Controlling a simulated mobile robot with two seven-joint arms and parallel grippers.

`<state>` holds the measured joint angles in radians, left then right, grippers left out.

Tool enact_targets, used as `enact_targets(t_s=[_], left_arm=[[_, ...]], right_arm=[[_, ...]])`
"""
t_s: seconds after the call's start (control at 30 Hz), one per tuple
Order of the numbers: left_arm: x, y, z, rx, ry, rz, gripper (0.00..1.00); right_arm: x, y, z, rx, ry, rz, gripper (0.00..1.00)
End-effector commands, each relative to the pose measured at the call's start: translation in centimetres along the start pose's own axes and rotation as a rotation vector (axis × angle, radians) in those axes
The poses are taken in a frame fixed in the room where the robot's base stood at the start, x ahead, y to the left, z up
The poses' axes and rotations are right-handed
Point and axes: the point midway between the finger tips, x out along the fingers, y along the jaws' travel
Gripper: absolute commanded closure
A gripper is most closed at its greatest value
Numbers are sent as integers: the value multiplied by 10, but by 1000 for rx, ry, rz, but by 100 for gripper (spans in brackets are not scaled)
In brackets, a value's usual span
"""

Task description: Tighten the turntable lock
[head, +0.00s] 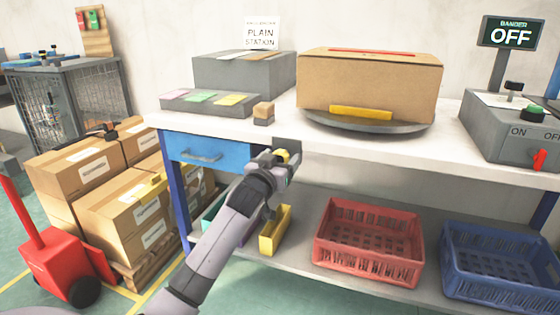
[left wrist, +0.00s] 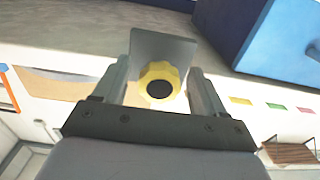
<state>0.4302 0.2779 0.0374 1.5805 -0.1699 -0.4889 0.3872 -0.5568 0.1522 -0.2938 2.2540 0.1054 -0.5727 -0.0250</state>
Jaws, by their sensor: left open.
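The turntable lock is a yellow knob (head: 284,155) on a grey bracket (head: 316,146) at the bench's front edge. In the left wrist view the knob (left wrist: 174,72) has a black centre and sits in front of the bracket plate (left wrist: 165,46). My left gripper (head: 277,160) is open at the knob. Its fingers stand on either side of the knob in the left wrist view; I cannot tell whether they touch it. The round grey turntable (head: 400,128) carries a closed cardboard box (head: 368,85) with a yellow strip in front. My right gripper is not in view.
A blue drawer (head: 208,153) is left of my gripper under the bench top. A yellow bin (head: 276,230), a red crate (head: 368,245) and a blue crate (head: 500,262) stand on the lower shelf. The bander control box (head: 510,140) is at the right, its screen reading OFF.

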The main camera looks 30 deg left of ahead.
Motion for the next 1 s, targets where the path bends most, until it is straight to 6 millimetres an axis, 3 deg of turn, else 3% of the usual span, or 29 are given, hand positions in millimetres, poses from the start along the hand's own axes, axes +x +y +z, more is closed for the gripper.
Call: enact_targets(t_s=[0.1,0.27,0.87,1.0], left_arm=[[0,0,0,0,0,0,32],[0,0,0,1,0,0,83],[0,0,-1,115,-6,-1,84],[0,-1,-1,221,-9,0,84]], right_arm=[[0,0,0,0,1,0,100],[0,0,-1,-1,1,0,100],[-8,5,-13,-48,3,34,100],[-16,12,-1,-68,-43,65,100]])
